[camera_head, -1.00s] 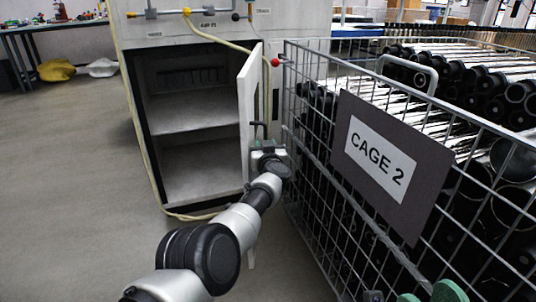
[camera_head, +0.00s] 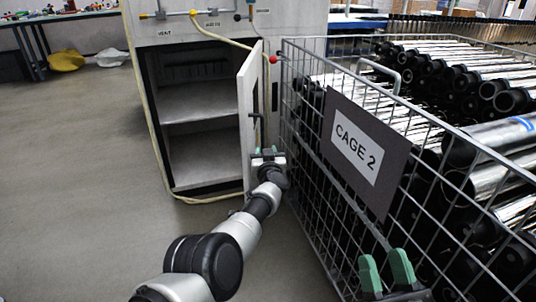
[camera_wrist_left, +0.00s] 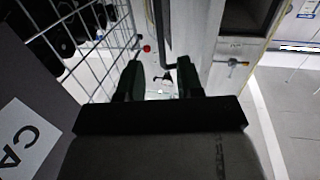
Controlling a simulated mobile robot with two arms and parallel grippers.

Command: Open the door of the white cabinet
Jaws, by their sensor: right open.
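The white cabinet (camera_head: 228,24) stands at the upper middle of the head view, its front open onto two shelf spaces. Its white door (camera_head: 246,120) stands swung outward on the right side, seen almost edge-on. My left gripper (camera_head: 268,153) is at the outer side of the door, low near its free edge. In the left wrist view its two dark fingers (camera_wrist_left: 158,78) are apart, with a dark bent bar, perhaps the handle (camera_wrist_left: 160,38), beyond them. Contact with the door cannot be told. My right gripper (camera_head: 387,268) is open and empty in front of the cage.
A wire cage (camera_head: 310,195) with a CAGE 2 sign (camera_head: 362,150) and many black-ended tubes stands close to the right of the door. A red ball (camera_head: 273,59) is at its corner. The grey floor (camera_head: 75,180) on the left is clear.

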